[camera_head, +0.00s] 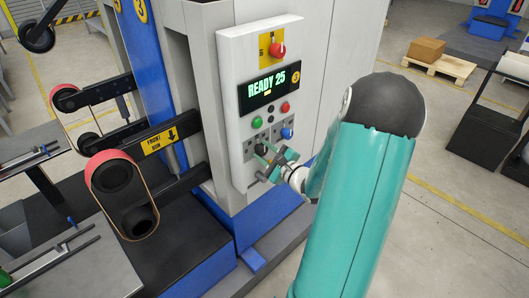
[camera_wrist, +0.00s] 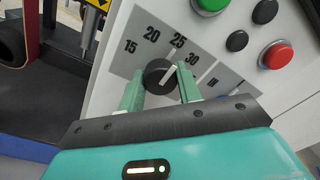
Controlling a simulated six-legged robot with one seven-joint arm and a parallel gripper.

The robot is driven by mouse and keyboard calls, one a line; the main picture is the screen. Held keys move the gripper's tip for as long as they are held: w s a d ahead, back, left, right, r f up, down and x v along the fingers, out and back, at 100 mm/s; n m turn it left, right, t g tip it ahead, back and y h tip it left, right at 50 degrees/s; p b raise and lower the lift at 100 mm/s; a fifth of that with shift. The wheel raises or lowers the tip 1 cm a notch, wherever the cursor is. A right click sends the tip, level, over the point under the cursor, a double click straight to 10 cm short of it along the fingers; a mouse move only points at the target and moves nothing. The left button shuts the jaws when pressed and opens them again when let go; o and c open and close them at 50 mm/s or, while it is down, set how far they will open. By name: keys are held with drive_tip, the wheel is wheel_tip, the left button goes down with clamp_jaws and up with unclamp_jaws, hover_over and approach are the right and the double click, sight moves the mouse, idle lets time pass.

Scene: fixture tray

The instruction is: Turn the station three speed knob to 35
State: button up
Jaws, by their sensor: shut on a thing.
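The black speed knob (camera_wrist: 159,76) sits on a grey dial plate, and its white pointer line points up and right, toward the 25. The dial (camera_wrist: 122,65) shows 15, 20, 25 and 30; no 35 is visible. My gripper (camera_wrist: 160,84) has its two teal fingers on either side of the knob, shut on it. In the head view the knob (camera_head: 261,149) shows low on the white control panel (camera_head: 235,105), with my gripper (camera_head: 271,160) reaching it from the lower right. The display (camera_head: 268,87) reads READY 25 beside a yellow 3.
Belt rollers (camera_head: 122,180) stand left of the cabinet.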

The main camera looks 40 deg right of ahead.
drive_tip(key=shift+m, duration=0.3)
drive_tip(key=m, duration=0.2)
drive_tip(key=shift+m, duration=0.4)
drive_tip(key=m, duration=0.8)
drive_tip(key=shift+m, duration=2.1)
drive_tip(key=shift+d, duration=0.1)
drive_tip(key=o, duration=1)
drive_tip(key=shift+s+r, duration=0.1)
